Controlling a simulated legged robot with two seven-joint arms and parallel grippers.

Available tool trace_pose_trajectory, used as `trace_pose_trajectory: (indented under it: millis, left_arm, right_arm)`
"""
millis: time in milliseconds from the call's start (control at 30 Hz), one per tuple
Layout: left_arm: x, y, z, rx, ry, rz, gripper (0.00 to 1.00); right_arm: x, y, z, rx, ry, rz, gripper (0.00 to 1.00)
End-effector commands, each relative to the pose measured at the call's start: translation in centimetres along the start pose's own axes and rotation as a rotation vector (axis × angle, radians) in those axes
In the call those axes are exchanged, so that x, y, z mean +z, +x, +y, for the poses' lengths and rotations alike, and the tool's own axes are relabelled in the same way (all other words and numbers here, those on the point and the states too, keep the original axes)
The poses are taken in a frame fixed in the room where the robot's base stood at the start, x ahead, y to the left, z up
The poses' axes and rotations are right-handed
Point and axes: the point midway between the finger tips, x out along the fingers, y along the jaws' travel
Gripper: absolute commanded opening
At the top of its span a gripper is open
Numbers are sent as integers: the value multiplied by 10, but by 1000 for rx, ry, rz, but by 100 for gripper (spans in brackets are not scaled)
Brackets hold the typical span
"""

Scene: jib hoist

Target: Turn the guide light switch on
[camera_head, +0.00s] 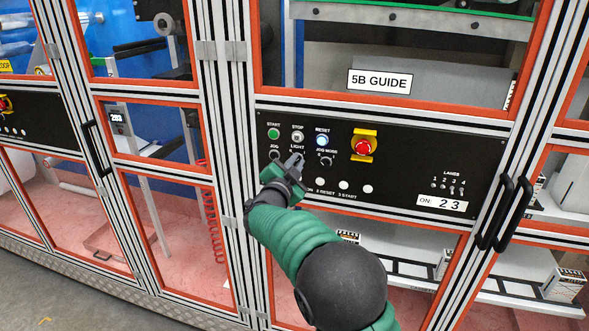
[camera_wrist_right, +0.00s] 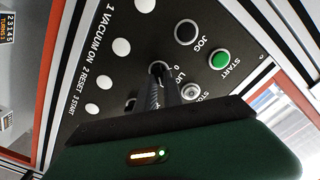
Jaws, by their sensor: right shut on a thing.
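The guide light switch, a small dark rotary knob under the LIGHT label, sits on the black control panel (camera_head: 420,165) below the 5B GUIDE sign. In the right wrist view the light switch (camera_wrist_right: 159,68) shows at the fingertips, with a 0 mark beside it. My right gripper (camera_head: 292,166) reaches up to the panel from below and is shut on this switch; the fingers hide much of it. It also shows in the right wrist view (camera_wrist_right: 163,88). The knob's exact angle cannot be told. My left gripper is not in view.
Close around are the JOG knob (camera_head: 275,155), JOG MODE knob (camera_head: 326,161), green START button (camera_head: 274,134), STOP button (camera_head: 298,137), blue-lit RESET button (camera_head: 322,141) and red emergency stop (camera_head: 363,146). Several white round buttons lie below. Door handles (camera_head: 503,213) stick out at right.

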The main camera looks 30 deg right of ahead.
Motion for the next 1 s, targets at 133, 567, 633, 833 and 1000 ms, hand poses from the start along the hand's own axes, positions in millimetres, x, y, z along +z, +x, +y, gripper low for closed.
trace_pose_trajectory:
  millis: [133, 567, 633, 833, 1000]
  left_arm:
    - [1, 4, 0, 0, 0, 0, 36]
    - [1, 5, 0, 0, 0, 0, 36]
    - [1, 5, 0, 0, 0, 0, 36]
    - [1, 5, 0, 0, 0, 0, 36]
    - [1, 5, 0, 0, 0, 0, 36]
  right_arm:
    - [0, 1, -1, -3, 34, -1, 0]
    - [-1, 0, -3, -5, 51, -1, 0]
    - [-1, 0, -3, -6, 51, 0, 0]
    - [0, 0, -2, -3, 50, -1, 37]
    - [0, 0, -1, -2, 49, 0, 42]
